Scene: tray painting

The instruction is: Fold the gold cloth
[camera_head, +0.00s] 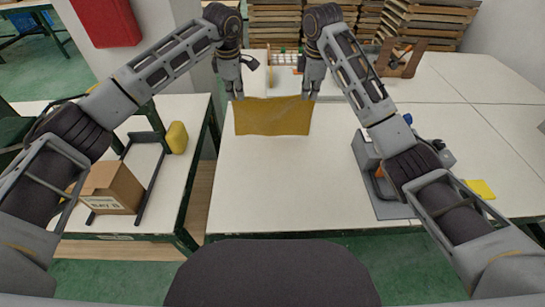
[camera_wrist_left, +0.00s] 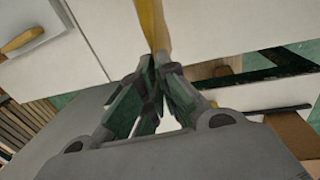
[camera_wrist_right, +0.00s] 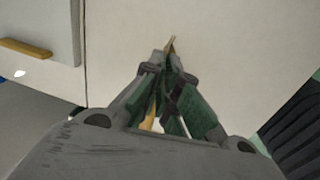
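The gold cloth (camera_head: 273,117) hangs flat and spread out above the white table, held by its two upper corners. My left gripper (camera_head: 238,97) is shut on the cloth's upper left corner; the cloth shows as a narrow gold strip in the left wrist view (camera_wrist_left: 152,25). My right gripper (camera_head: 308,96) is shut on the upper right corner; in the right wrist view only a thin edge of the cloth (camera_wrist_right: 170,46) shows at the fingertips. The cloth's lower edge hangs over the table, and I cannot tell whether it touches.
The white table (camera_head: 270,190) is clear below the cloth. A grey device (camera_head: 368,155) stands on the right, with a yellow item (camera_head: 481,189) beyond it. A cardboard box (camera_head: 112,188) and a yellow object (camera_head: 177,137) are on the left table. A rack (camera_head: 285,58) stands behind.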

